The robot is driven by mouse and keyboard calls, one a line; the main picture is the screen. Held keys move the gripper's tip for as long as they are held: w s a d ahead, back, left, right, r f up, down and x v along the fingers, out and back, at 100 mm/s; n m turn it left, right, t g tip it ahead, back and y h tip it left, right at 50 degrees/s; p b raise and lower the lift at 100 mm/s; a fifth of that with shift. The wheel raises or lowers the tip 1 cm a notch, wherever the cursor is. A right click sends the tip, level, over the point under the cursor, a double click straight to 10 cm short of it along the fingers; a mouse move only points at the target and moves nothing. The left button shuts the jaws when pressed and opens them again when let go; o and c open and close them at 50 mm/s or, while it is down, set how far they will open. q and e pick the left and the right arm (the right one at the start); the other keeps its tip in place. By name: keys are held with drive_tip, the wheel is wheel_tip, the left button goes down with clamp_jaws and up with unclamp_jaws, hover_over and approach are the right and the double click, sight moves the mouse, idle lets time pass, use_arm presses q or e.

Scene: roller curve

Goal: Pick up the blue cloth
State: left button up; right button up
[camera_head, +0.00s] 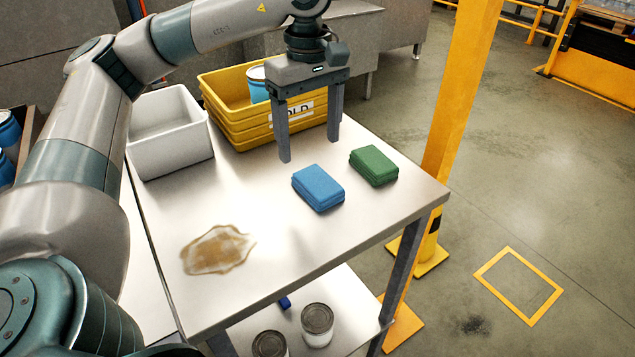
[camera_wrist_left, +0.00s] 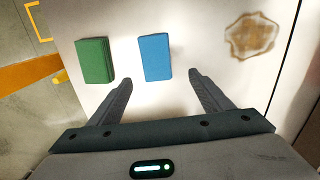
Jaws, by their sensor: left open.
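The blue cloth (camera_head: 318,187) is a folded block lying flat on the metal table (camera_head: 270,255), near its right side. It also shows in the left wrist view (camera_wrist_left: 155,57), ahead of the fingertips and between their lines. My left gripper (camera_head: 311,150) is open and empty, pointing down above the table, behind the blue cloth and apart from it. Its two fingers show in the left wrist view (camera_wrist_left: 162,80). A green folded cloth (camera_head: 373,165) lies just right of the blue one with a narrow gap. My right gripper does not show.
A brown stain (camera_head: 217,250) marks the table's front left. A white bin (camera_head: 170,135) and stacked yellow crates (camera_head: 240,122) holding a blue can stand at the back. A yellow post (camera_head: 455,100) rises beyond the table's right edge. Cans (camera_head: 317,322) stand on the lower shelf.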

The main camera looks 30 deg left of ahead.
sight(316, 179)
use_arm(q)
wheel_tip(316, 179, down, 3)
drive_tip(key=shift+f+p, duration=0.1)
drive_tip(key=shift+p, duration=0.4)
drive_tip(key=shift+f, duration=0.4)
drive_tip(key=shift+d, duration=0.1)
drive_tip(key=shift+d+f+p, duration=0.15)
drive_tip(key=shift+f+p, duration=0.35)
drive_tip(key=shift+p, duration=0.1)
drive_tip(key=f, duration=0.1)
drive_tip(key=f+p, duration=0.2)
drive_tip(key=shift+w+d+f, duration=0.15)
drive_tip(key=shift+d+f, duration=0.15)
drive_tip(key=shift+f, duration=0.35)
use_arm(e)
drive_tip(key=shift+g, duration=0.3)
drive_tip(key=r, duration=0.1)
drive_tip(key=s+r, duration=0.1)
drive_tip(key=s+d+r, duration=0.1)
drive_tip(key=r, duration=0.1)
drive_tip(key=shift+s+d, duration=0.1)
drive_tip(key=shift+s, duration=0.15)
